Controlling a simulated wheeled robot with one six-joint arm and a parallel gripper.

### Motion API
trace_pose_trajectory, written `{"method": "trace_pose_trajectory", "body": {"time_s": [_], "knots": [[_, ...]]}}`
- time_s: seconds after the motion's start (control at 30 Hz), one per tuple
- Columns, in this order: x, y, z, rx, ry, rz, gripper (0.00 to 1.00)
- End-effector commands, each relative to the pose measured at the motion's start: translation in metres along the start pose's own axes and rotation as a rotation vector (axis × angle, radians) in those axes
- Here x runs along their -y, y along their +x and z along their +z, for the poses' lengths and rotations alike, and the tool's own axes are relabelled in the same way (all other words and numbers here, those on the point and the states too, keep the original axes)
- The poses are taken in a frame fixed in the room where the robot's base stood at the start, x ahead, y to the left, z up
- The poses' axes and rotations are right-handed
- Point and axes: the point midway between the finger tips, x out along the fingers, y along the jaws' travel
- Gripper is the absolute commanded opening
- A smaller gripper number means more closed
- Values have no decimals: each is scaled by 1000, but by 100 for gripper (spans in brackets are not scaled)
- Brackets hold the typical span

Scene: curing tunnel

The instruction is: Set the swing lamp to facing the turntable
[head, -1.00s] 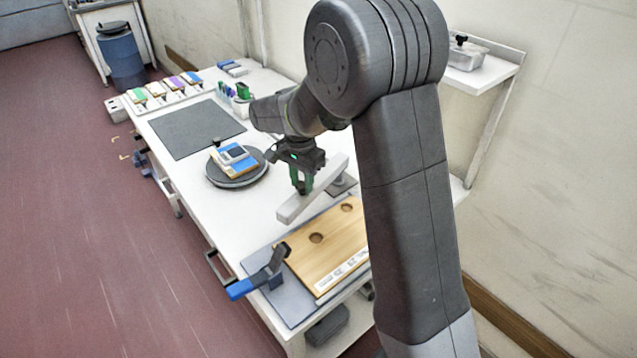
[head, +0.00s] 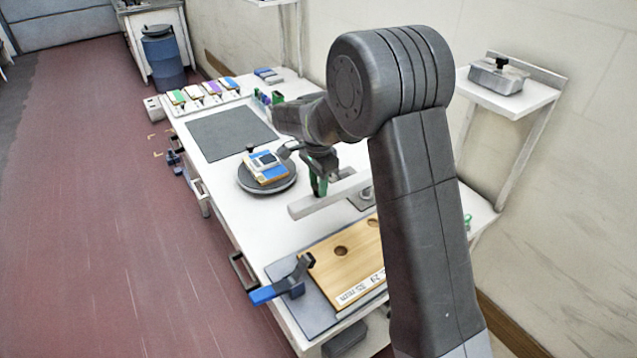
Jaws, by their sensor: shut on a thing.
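The swing lamp (head: 308,208) is a pale grey bar on a pivot at its right end, standing on the white bench. Its free end points left, just on the near side of the turntable (head: 251,186), apart from it in the picture. The turntable is a dark round disc carrying a blue, white and yellow block (head: 266,167). My gripper (head: 319,188), with green fingers, reaches down and is shut on the lamp bar. My arm hides part of the pivot's surroundings.
A wooden board (head: 330,262) with holes lies on a grey plate in front, with a blue-handled clamp (head: 275,290) at its left. A dark mat (head: 230,132) and a tray of coloured cards (head: 205,92) lie beyond the turntable. A shelf (head: 510,100) stands right.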

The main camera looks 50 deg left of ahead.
Motion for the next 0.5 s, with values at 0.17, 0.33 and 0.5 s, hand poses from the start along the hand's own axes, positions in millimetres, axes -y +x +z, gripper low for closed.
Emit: {"method": "trace_pose_trajectory", "body": {"time_s": [0.17, 0.33, 0.5], "knots": [[0, -2, -1, -2, -1, -3, 51], [0, -1, -1, -1, -1, -1, 51], [0, -4, 0, -1, -1, -2, 51]]}}
